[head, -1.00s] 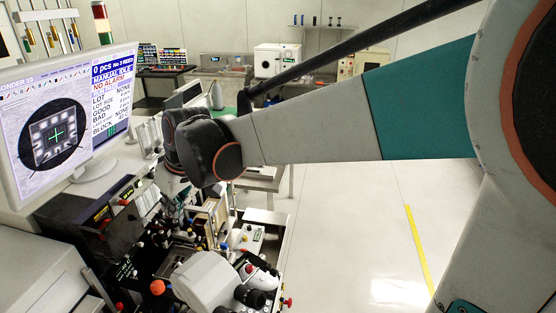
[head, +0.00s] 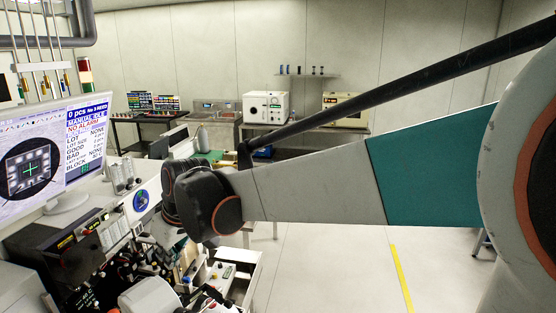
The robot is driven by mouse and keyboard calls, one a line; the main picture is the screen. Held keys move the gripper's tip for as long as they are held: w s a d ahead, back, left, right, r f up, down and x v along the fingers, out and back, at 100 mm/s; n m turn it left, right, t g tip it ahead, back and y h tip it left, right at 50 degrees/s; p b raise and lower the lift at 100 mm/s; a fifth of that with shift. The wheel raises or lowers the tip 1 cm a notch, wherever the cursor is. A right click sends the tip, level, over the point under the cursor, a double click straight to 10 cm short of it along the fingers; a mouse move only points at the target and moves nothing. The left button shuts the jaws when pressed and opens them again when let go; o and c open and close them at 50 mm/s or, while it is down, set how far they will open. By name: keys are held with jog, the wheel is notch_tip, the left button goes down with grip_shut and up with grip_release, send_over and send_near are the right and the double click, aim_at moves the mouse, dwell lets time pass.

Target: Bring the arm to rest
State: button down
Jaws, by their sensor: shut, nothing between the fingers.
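My arm stretches across the head view from the right edge toward the left, with a grey and teal link and a dark wrist joint at its far end. The wrist end hangs in front of the wire bonding machine (head: 70,243). My gripper does not show; it is hidden behind the wrist or below it.
A monitor (head: 88,142) stands at the left above the bonder. Benches with a white instrument (head: 266,107) and a sink unit (head: 211,112) line the back wall. The floor (head: 330,265) right of the machine is clear, with a yellow line (head: 401,279).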

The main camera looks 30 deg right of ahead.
jog(key=s+d+f+m+t+h+b, duration=0.1)
jog(key=s+d+f+b, duration=0.3)
jog(key=s+f+b, duration=0.6)
jog(key=s+d+f+m+t+h+b, duration=0.1)
jog(key=s+d+f+m+b, duration=0.3)
jog(key=s+f+b, duration=0.6)
notch_tip(320, 180, down, 3)
jog(key=shift+s+d+r, duration=0.2)
jog(key=shift+d, duration=0.45)
